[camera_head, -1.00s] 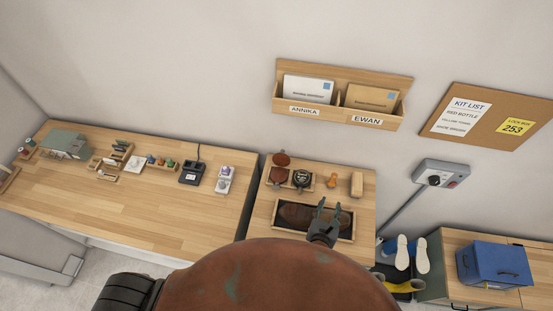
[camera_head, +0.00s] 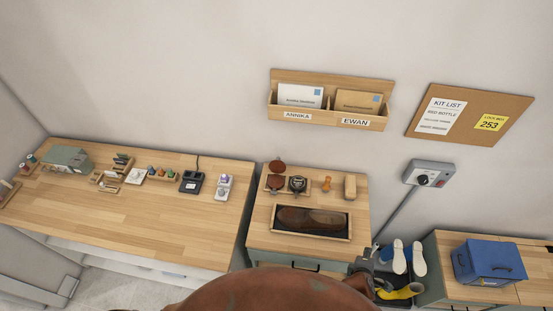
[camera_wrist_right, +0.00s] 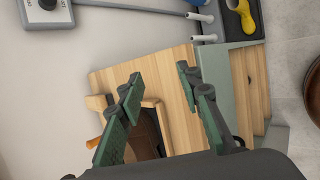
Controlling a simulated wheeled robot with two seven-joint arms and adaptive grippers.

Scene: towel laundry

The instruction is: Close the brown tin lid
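The brown tin (camera_head: 276,182) sits at the back left of the small wooden bench, with its round brown lid (camera_head: 277,165) standing up behind it, apparently open. A dark tin (camera_head: 297,184) is just to its right. My right gripper (camera_head: 362,266) is low at the bench's front right corner, well away from the tin and partly hidden by my body. In the right wrist view my right gripper (camera_wrist_right: 158,78) has its fingers spread, with nothing between them. The tin does not show there. My left gripper is out of view.
A tray with a brown shoe (camera_head: 310,219) lies in front of the tins. An orange-handled item (camera_head: 327,184) and a wooden block (camera_head: 350,187) stand to their right. White shoes (camera_head: 408,257) and yellow footwear (camera_head: 400,291) are right of the bench.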

